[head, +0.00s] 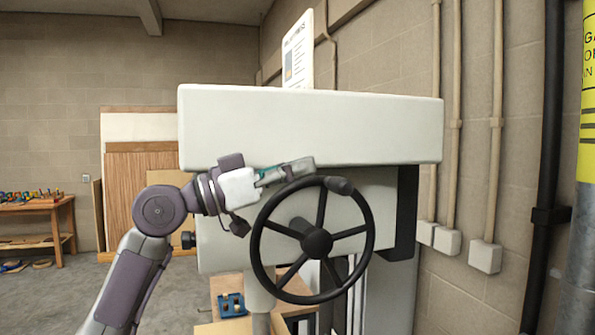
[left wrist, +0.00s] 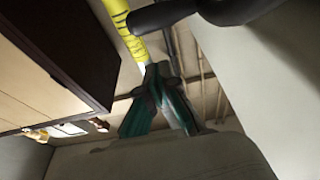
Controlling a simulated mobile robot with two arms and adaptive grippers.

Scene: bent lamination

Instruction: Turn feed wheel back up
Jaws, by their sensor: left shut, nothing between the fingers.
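The feed wheel (head: 316,241) is a black handwheel with several spokes, mounted on the front of a pale machine (head: 310,125). Its dark handle knob (head: 341,185) sits at the top of the rim, slightly right of centre. My left gripper (head: 303,169) is shut and empty, just above the upper-left part of the rim and left of the knob. I cannot tell whether it touches the rim. In the left wrist view the closed fingertips (left wrist: 157,72) point towards a black curved part, likely the wheel's knob and rim (left wrist: 165,14). My right gripper is not in view.
The machine's wide upper housing overhangs just above my left gripper. A low wooden table (head: 235,284) with a blue item stands below the machine. Wood panels lean behind on the left. Pipes and a yellow-wrapped post (head: 588,110) line the right side.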

